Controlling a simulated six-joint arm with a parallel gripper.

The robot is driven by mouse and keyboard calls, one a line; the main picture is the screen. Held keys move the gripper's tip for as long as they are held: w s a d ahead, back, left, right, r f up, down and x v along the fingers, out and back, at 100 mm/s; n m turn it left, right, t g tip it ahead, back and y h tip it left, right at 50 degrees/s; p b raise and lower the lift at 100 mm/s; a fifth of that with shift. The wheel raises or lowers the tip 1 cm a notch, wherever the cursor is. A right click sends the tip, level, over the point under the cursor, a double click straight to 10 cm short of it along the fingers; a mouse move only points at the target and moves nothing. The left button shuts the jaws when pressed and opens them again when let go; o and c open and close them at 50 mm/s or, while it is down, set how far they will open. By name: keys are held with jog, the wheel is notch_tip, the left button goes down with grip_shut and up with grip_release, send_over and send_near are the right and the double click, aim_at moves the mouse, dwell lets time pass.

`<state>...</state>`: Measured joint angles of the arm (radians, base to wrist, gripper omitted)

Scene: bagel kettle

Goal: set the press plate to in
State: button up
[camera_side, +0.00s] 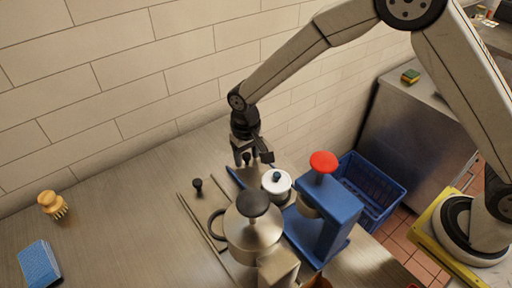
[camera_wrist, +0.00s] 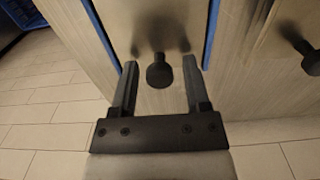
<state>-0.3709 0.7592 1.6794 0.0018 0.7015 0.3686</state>
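My gripper (camera_side: 252,160) points down near the wall, behind the white-lidded pot. It is open. A black knob (camera_wrist: 159,72) appears between its two fingers in the wrist view, with a gap on each side. The knob stands on a flat metal plate (camera_wrist: 155,25) between two blue rails (camera_wrist: 101,35); I take this to be the press plate. In the side view the knob (camera_side: 247,158) is partly covered by my fingers. The blue press (camera_side: 338,212) with a red knob (camera_side: 323,162) stands to the right of the pot.
The white-lidded pot (camera_side: 276,187) and a steel kettle (camera_side: 252,228) with a black knob stand close in front. A second black knob (camera_side: 197,184) is on the left, also in the wrist view (camera_wrist: 311,62). A brush (camera_side: 52,204) and blue sponge (camera_side: 39,264) lie far left. A blue basket (camera_side: 375,190) is right.

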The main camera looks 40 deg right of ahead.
grip_shut()
dwell(1.2)
